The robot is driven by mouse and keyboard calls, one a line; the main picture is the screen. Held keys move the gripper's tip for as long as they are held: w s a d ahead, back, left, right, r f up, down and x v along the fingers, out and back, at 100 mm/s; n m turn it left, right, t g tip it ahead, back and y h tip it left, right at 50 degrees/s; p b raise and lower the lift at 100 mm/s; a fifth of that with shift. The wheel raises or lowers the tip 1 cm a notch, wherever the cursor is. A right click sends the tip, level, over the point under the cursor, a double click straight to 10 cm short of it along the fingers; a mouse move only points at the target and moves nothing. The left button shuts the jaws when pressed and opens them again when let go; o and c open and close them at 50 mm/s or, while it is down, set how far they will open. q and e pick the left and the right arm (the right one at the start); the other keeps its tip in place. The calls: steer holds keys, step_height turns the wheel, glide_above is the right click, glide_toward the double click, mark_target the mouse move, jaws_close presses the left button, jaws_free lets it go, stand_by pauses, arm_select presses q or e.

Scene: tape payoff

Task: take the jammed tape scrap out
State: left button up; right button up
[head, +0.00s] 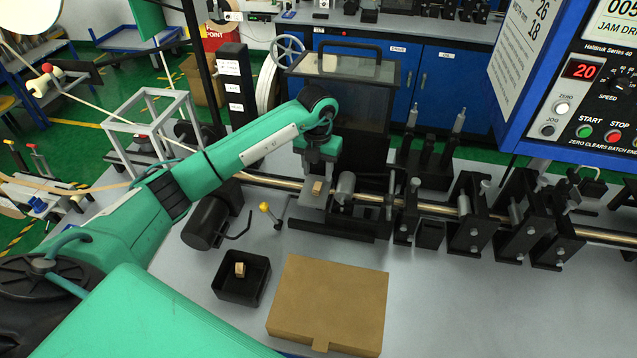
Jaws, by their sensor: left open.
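A small tan tape scrap (317,187) shows at the machine's shaft line, just below my left gripper. My left gripper (316,178) points down at the end of the green arm, beside the dark guarded unit (365,130). It is open, and the scrap shows close to its fingertips. I cannot tell whether the fingers touch the scrap. Another small tan piece (240,269) lies in the black open bin (262,290) on the bench. My right gripper is not in view.
A brown cardboard box (328,300) lies at the front of the grey bench. A yellow-knobbed lever (269,213) and a black motor (207,222) stand left of the shaft. Black roller brackets (470,215) crowd the right. The control panel (590,85) overhangs upper right. Bench front right is clear.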

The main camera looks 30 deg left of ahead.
mark_target(317, 185)
arm_select(q)
steer(key=shift+s+f, duration=0.1)
steer(key=shift+f, duration=0.2)
step_height(317, 185, down, 4)
steer(key=p, duration=0.2)
steer(key=shift+f+p, duration=0.15)
steer(key=shift+p, duration=0.2)
steer(key=shift+f, duration=0.3)
jaws_close()
